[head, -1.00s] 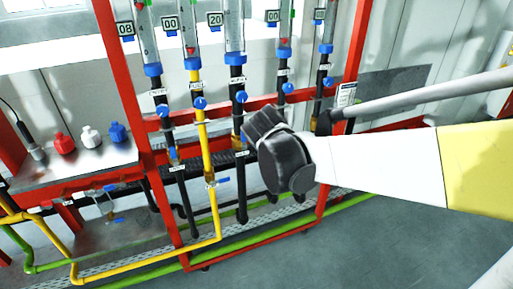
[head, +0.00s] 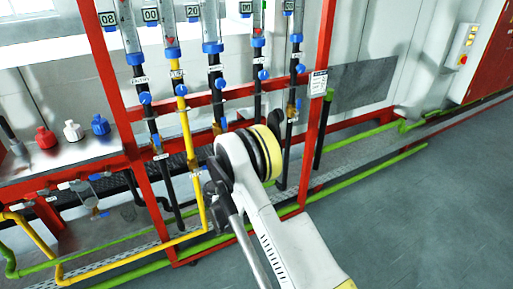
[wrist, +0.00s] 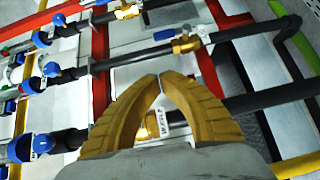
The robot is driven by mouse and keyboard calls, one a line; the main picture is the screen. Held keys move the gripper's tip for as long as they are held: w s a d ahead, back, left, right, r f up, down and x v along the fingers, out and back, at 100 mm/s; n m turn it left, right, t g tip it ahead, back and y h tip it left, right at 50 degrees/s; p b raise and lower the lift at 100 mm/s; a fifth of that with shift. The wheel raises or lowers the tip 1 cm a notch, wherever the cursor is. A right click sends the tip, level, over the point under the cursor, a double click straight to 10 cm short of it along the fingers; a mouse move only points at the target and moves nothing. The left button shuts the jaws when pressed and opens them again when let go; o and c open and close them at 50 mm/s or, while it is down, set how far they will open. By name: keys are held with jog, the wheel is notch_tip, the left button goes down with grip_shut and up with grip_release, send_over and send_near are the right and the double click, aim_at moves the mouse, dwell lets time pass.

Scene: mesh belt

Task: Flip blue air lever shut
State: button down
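In the wrist view my gripper (wrist: 160,76) has its two yellow fingers arched together with the tips meeting, and nothing visible is gripped. A blue lever (wrist: 165,34) lies on a brass valve (wrist: 186,44) of a black pipe, beyond the fingertips and apart from them. Another brass valve (wrist: 150,125) with a white label shows between the fingers on a nearer black pipe; its lever is hidden. In the head view a blue lever (head: 224,123) shows beside my arm, which hides the gripper. I cannot read which line is air.
A red frame (head: 317,110) carries several flow tubes with blue knobs (head: 219,84) above the valves. A yellow pipe (head: 188,140) runs down among the black ones. Red, white and blue caps (head: 73,130) stand on a bench at left. Open floor (head: 420,215) lies at right.

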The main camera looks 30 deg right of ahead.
jog(key=shift+s+a+f+n, duration=0.1)
jog(key=shift+f+n, duration=0.05)
jog(key=shift+f, duration=0.45)
jog(key=shift+s+a+f+n, duration=0.1)
jog(key=shift+f+n, duration=0.05)
jog(key=shift+f, duration=0.4)
jog(key=s+d+b+x, duration=0.2)
jog(key=b+x, duration=0.3)
jog(key=x, duration=0.7)
jog(key=shift+w+d+r, duration=0.35)
jog(key=shift+d+r+m+p, duration=0.2)
jog(key=shift+m+p, duration=0.1)
jog(key=shift+m, duration=0.2)
jog(key=shift+g, duration=0.3)
